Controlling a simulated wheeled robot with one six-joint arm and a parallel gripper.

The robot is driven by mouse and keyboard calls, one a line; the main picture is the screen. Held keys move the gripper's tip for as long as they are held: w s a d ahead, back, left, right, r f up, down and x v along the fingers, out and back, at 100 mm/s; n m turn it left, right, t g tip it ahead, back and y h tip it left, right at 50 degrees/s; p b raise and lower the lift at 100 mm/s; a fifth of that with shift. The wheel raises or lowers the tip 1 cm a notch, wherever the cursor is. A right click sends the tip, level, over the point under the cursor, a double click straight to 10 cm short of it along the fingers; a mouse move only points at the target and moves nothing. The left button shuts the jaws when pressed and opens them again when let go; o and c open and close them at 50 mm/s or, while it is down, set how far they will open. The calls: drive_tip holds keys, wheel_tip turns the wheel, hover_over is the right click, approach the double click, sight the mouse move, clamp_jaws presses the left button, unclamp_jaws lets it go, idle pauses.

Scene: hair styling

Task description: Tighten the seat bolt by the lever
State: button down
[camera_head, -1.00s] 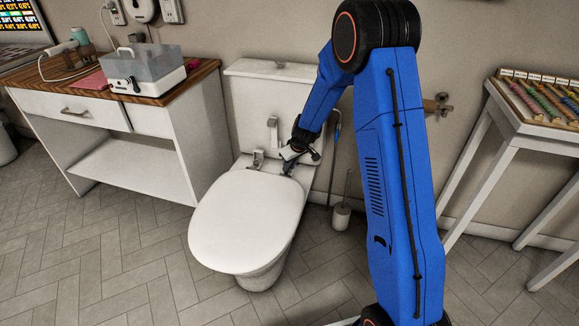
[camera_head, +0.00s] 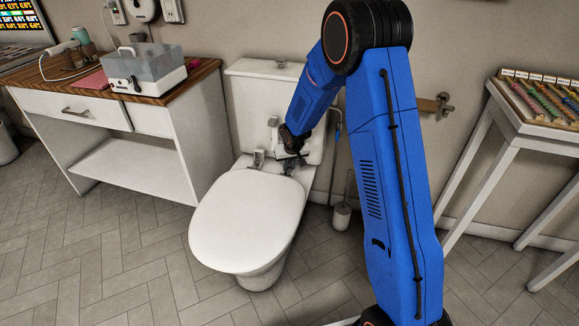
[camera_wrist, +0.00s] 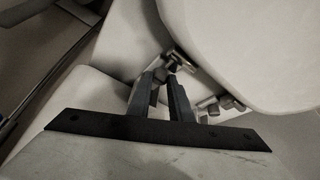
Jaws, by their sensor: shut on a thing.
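The white toilet seat (camera_head: 245,220) is closed on the toilet, with hinge fittings along its back edge. The left fitting (camera_head: 258,158) stands clear of my arm. My gripper (camera_head: 297,158) is down at the right-hand fitting and largely hides it. In the wrist view, my gripper (camera_wrist: 165,76) is shut, its two dark fingers converging on a small dark lever (camera_wrist: 175,63) at the seat's edge. The bolt under it is too small and covered to make out. The seat (camera_wrist: 240,45) fills the upper right there, and the other fitting (camera_wrist: 222,105) shows right of the fingers.
The cistern (camera_head: 250,100) stands close behind the fittings. A toilet brush (camera_head: 342,215) stands on the floor to the right. A white cabinet (camera_head: 140,165) is on the left, a side table (camera_head: 485,160) on the right. The floor in front is clear.

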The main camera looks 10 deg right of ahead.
drive_tip(key=shift+a+m+g+h, duration=0.15)
drive_tip(key=shift+m+h, duration=0.3)
drive_tip(key=shift+m, duration=0.6)
drive_tip(key=shift+a+m+g+h, duration=0.15)
drive_tip(key=shift+m+h, duration=0.3)
drive_tip(key=shift+m, duration=0.6)
drive_tip(key=m+h, duration=0.1)
drive_tip(key=m, duration=0.3)
drive_tip(key=shift+w+g, duration=0.15)
drive_tip(key=shift+g, duration=0.25)
drive_tip(key=m+g+h, duration=0.1)
drive_tip(key=m, duration=0.2)
drive_tip(key=shift+w+a+m, duration=0.1)
drive_tip(key=shift+m, duration=0.3)
drive_tip(key=shift+w+m+g+h, duration=0.15)
drive_tip(key=shift+m+g, duration=0.3)
drive_tip(key=shift+m, duration=0.65)
drive_tip(key=shift+m+g+h, duration=0.25)
drive_tip(key=shift+m+g, duration=0.2)
drive_tip(key=shift+m, duration=0.65)
drive_tip(key=c, duration=1.9)
unclamp_jaws()
drive_tip(key=shift+o, duration=0.2)
